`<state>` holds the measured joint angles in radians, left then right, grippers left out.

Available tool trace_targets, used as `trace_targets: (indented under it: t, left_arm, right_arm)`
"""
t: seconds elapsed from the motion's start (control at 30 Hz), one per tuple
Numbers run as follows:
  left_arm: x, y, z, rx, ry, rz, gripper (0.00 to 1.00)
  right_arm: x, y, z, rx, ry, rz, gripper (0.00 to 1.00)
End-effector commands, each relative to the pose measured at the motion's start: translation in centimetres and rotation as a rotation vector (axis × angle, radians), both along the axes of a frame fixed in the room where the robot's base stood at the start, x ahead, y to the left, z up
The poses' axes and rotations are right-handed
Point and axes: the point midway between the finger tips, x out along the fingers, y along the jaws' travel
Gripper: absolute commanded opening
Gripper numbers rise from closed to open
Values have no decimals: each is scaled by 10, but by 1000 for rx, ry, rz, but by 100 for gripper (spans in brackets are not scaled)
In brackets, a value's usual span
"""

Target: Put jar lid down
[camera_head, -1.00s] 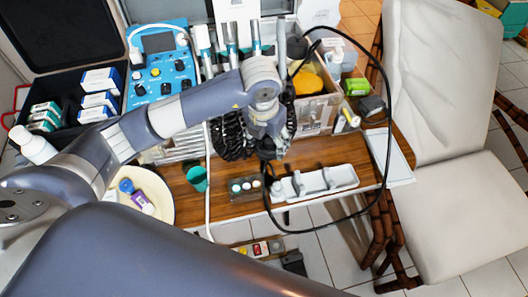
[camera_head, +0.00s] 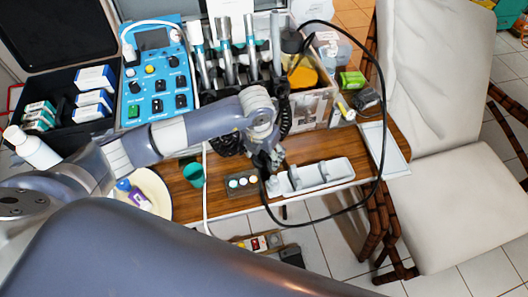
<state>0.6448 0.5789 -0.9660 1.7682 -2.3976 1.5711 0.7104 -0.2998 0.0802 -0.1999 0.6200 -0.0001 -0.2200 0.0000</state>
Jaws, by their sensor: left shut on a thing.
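My left gripper (camera_head: 270,162) is in the middle of the camera_head view, pointing down over the wooden table (camera_head: 330,147). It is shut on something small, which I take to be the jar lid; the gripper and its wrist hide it. The fingertips are just behind the left end of a white compartmented tray (camera_head: 330,171). A small pale jar-like piece (camera_head: 272,186) shows at that end of the tray. I cannot tell whether the held thing touches the tray or the table. My right gripper is not in view.
A small holder with round pots (camera_head: 241,182) and a green cup (camera_head: 194,174) stand left of the tray. A black cable (camera_head: 384,130) loops around the tray. Behind is a box (camera_head: 309,106) with a yellow item. A cream round dish (camera_head: 161,197) is at left.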

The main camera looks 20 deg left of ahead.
Motion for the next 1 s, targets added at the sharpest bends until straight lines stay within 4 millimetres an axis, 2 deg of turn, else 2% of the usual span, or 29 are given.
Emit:
trace_targets:
  t: [0.03, 0.1, 0.57, 0.67, 1.0]
  left_arm:
    - [0, 0, -1, 0, 0, 0, 68]
    - [0, 0, -1, 0, 1, 0, 81]
    - [0, 0, 5, 0, 0, 0, 81]
    - [-1, 0, 18, -1, -4, -1, 81]
    - [-12, 3, 90, 0, -5, 0, 81]
  right_arm:
    - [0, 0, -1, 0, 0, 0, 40]
    - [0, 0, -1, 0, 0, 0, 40]
    - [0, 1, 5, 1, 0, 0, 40]
    - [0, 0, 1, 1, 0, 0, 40]
    - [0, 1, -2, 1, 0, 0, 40]
